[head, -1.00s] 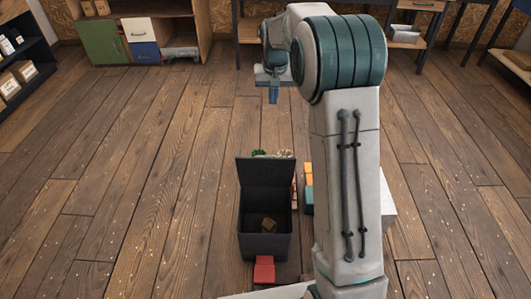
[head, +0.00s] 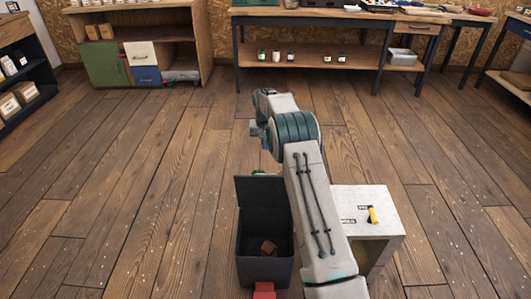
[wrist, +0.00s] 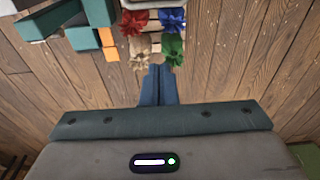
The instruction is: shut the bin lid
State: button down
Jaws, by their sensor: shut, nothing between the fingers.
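The bin (head: 265,271) is a dark grey open box on the wooden floor in the head view. Its lid (head: 262,196) stands up, hinged at the far edge, so the bin is open. A brown block (head: 268,247) lies inside. A red pedal (head: 264,290) sticks out at the near foot of the bin. My gripper (head: 262,153) is beyond the raised lid and above it in the picture, pointing down. In the wrist view its blue fingers (wrist: 157,84) are together with nothing between them. I cannot make out the bin or lid in the wrist view.
A pale block (head: 375,205) with a yellow-handled item (head: 373,214) stands right of my arm. Floor left of the bin is clear.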

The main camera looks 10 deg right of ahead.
notch_tip(320, 180, down, 10)
jog(key=s+b, duration=0.1)
jog(key=s, duration=0.1)
jog(key=shift+s+a+r, duration=0.15)
jog(key=shift+s+a, duration=0.05)
jog(key=shift+s, duration=0.15)
dwell(0.4)
